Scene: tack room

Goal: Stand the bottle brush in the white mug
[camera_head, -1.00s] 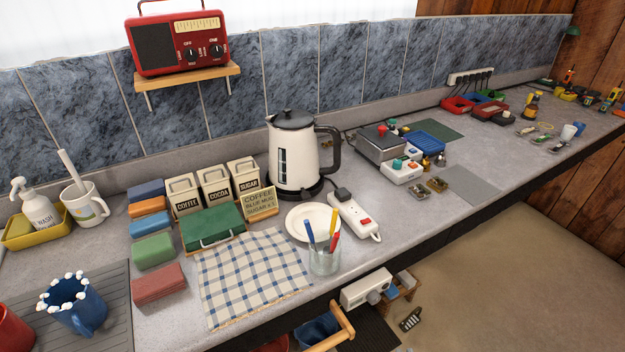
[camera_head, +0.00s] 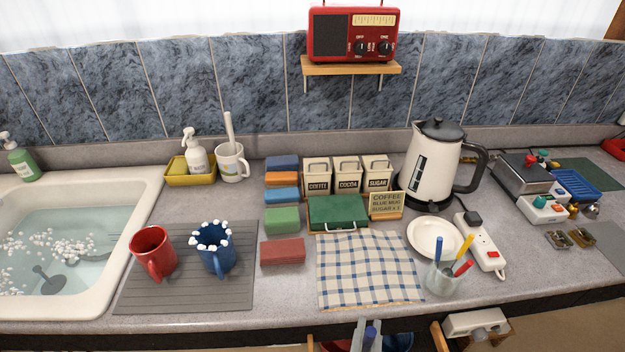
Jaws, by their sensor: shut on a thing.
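The white mug (camera_head: 232,166) stands on the counter at the back left, right of a yellow caddy. A pale, thick-handled stick (camera_head: 229,127) stands in it, leaning slightly; its lower end is hidden, so I cannot tell what tool it is. My gripper (camera_head: 369,328) shows as grey fingers at the bottom edge, in front of the counter and well away from the mug. I cannot tell whether this is the bottle brush; no bristles show.
A red mug (camera_head: 152,252) and a blue mug (camera_head: 217,250) with white knobs on its rim stand on the grey drainer (camera_head: 180,299). A soap bottle (camera_head: 196,153) stands beside the white mug. Coloured blocks, canisters and a checked cloth (camera_head: 369,270) fill the middle.

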